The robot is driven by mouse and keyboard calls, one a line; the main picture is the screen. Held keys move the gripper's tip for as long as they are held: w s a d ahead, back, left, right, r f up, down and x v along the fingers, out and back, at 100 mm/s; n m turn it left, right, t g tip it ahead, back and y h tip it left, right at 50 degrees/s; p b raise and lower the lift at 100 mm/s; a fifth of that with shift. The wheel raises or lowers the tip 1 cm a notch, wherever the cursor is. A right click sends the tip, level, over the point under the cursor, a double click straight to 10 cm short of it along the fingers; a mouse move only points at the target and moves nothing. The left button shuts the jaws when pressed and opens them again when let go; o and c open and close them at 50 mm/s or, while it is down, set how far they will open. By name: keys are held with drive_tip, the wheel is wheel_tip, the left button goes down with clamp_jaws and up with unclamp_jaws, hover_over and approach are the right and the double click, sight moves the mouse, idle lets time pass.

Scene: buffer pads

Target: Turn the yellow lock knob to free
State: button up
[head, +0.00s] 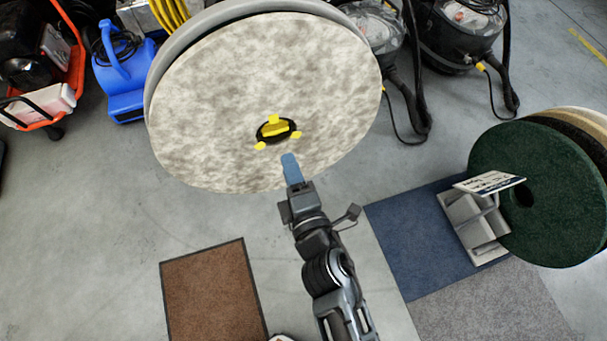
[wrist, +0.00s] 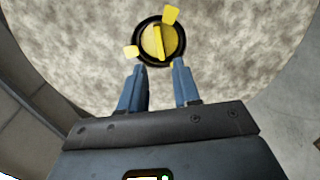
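The yellow lock knob (head: 275,128) sits in a black-rimmed hole at the centre of a large mottled off-white pad (head: 215,85), with several yellow tabs around it. In the wrist view the knob (wrist: 158,42) shows a raised bar running nearly upright in the picture. My gripper (head: 289,160) is just below the knob in the head view. In the wrist view its two blue fingers (wrist: 156,70) are apart with nothing between them, and their tips are short of the knob, close to the rim of the hole. A yellow tab is partly hidden by the right finger.
A stand with green, black and tan pads (head: 492,165) and a sign (head: 489,183) is at the right. Blue (head: 408,248), grey (head: 490,308) and brown mats (head: 210,295) lie on the floor. A blue blower (head: 122,75) and vacuums (head: 460,35) stand behind.

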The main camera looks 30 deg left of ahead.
sight(276, 132)
drive_tip(key=shift+x, duration=4.6)
drive_tip(key=shift+b, duration=0.3)
drive_tip(key=shift+c, duration=0.5)
clamp_jaws()
